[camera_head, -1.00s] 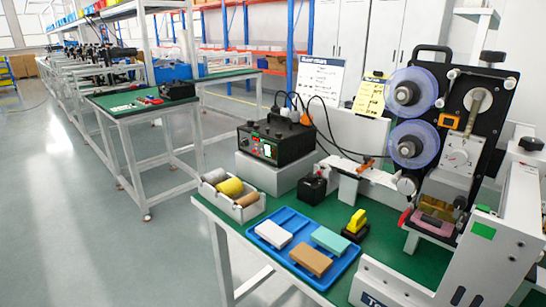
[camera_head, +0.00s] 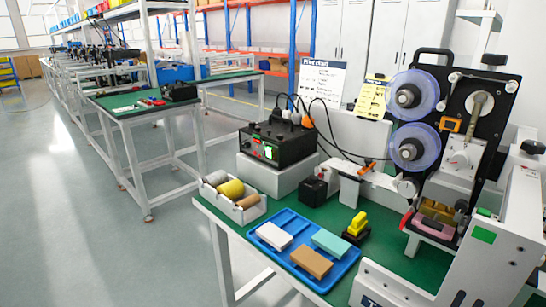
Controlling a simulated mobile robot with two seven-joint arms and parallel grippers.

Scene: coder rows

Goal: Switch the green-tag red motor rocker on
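A black control box (camera_head: 278,142) with knobs on top stands on a white block on the green bench. The coder machine (camera_head: 455,135) stands at the right with two clear purple-blue reels. A green square (camera_head: 484,234) is on its white frame, and a small red part (camera_head: 406,218) is at its lower left. I cannot tell which red part is the motor rocker or how it is set. Neither gripper is in view.
A blue tray (camera_head: 283,226) with several blocks lies at the bench front. A white bin (camera_head: 238,208) of rolls is at its left corner. A small black box (camera_head: 313,191) and a yellow-topped black item (camera_head: 356,228) stand nearby. Cables run behind the control box. Open floor lies left.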

